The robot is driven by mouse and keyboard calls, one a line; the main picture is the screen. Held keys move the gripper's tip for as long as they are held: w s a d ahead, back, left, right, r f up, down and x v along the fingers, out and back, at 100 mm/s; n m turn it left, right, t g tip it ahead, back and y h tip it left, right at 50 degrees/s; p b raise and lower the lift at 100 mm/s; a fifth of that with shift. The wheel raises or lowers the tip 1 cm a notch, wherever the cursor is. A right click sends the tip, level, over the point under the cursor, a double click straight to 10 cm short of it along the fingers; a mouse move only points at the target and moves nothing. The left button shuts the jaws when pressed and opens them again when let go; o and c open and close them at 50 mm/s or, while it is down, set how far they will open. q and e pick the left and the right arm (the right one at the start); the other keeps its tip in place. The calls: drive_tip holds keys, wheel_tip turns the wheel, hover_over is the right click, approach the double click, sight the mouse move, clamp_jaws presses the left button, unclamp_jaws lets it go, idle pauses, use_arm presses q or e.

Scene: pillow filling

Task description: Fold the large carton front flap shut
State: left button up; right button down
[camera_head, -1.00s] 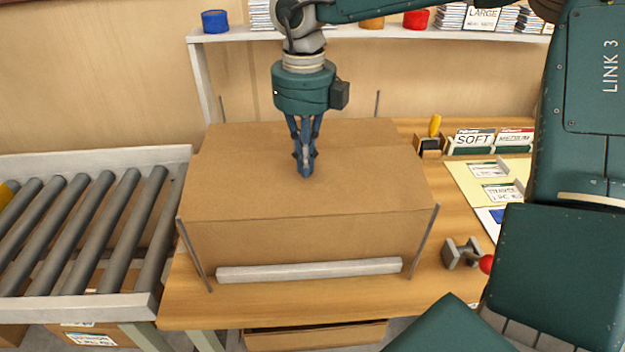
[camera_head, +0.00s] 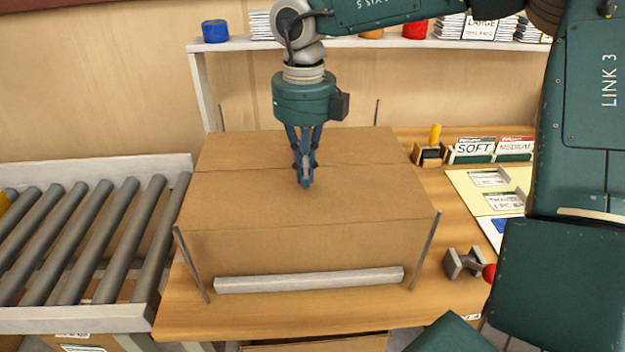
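The large brown carton (camera_head: 300,252) stands on the wooden table, and its top looks covered. Its front flap (camera_head: 310,208) lies about flat across the front part of the top and meets the rear part along a faint crosswise line. My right gripper (camera_head: 304,185) points straight down over the middle of the top, near that line. Its blue fingers are together with nothing between them. The tips appear at or very near the cardboard; I cannot tell if they touch. My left gripper is not in this view.
A grey bar (camera_head: 308,280) lies along the carton's front, with thin upright rods at its corners. A roller conveyor (camera_head: 85,240) is at the left. A tape dispenser (camera_head: 465,263) and labelled card holders (camera_head: 490,148) are at the right. A shelf (camera_head: 385,43) runs behind.

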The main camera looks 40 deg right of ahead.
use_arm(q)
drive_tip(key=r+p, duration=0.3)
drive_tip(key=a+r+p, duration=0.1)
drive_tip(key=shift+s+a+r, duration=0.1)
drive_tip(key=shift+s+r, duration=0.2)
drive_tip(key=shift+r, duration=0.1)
use_arm(e)
wheel_tip(320, 180, up, 8)
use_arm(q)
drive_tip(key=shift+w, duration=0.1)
use_arm(e)
drive_tip(key=shift+f, duration=0.1)
